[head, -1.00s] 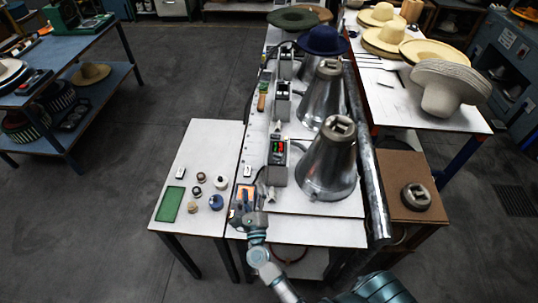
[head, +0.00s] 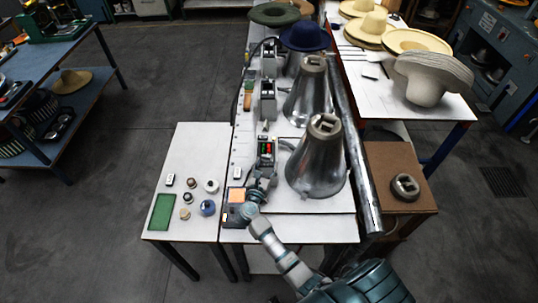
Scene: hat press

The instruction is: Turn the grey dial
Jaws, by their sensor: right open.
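My right gripper (head: 262,183) is open, low over the white press bench (head: 300,229), just in front of a control box (head: 265,150) with red and green displays. I cannot make out a clear grey dial; the gripper and wrist cover part of the area at the box's base. An orange pad (head: 236,195) on a dark base lies left of the gripper. Whether the gripper touches anything is too small to tell. My left gripper is out of view.
A metal cone (head: 315,165) stands close right of the gripper, with another (head: 307,95) behind. The white side table (head: 180,147) at left holds a green mat (head: 162,211) and several small round items, including a blue one (head: 207,208). A brown box (head: 390,160) stands right.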

